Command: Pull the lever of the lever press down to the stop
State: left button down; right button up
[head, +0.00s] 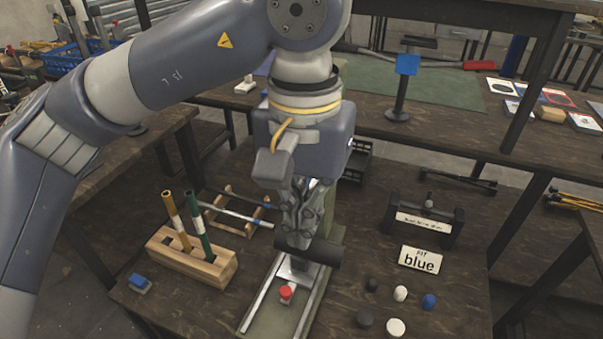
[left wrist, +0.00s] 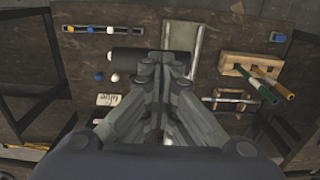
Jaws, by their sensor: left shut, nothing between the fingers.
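The lever press stands at the table's front middle. Its green base with metal rails (head: 262,318) shows in the head view, with a red button-like part (head: 286,292) on it. A thick dark cylinder, apparently the lever's grip (head: 318,252), lies crosswise above the base. It also shows in the left wrist view (left wrist: 128,57). My left gripper (head: 296,238) points down at this grip with its fingers together and empty. Its fingertips (left wrist: 164,60) overlap the grip in both views; I cannot tell whether they touch it. My gripper and forearm hide the press's back part. My right gripper is out of view.
A wooden block (head: 205,265) with upright coloured rods stands left of the press, near a blue piece (head: 139,283). Right of it are a "blue" sign (head: 422,259), a dark stand (head: 425,222) and several small knobs (head: 395,327). A higher bench lies behind.

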pick_arm(q)
jog(key=shift+r+p, duration=0.3)
jog(key=shift+r, duration=0.1)
notch_tip(320, 180, up, 2)
jog(key=shift+r+p, duration=0.1)
jog(key=shift+p, duration=0.75)
notch_tip(320, 180, up, 2)
jog(key=shift+s+r+p, duration=0.1)
jog(key=shift+r+p, duration=0.05)
jog(key=shift+p, duration=0.65)
jog(key=shift+r, duration=0.3)
jog(key=w+d+r+p, duration=0.1)
jog(key=w+r+p, duration=0.2)
jog(key=r+p, duration=0.7)
jog(key=w+d+r+p, duration=0.1)
jog(key=w+r+p, duration=0.2)
jog(key=r+p, duration=0.8)
jog(key=shift+r, duration=0.3)
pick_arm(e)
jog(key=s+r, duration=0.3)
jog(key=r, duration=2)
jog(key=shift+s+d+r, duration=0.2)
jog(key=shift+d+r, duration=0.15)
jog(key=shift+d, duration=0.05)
pick_arm(q)
jog(key=shift+w, duration=0.1)
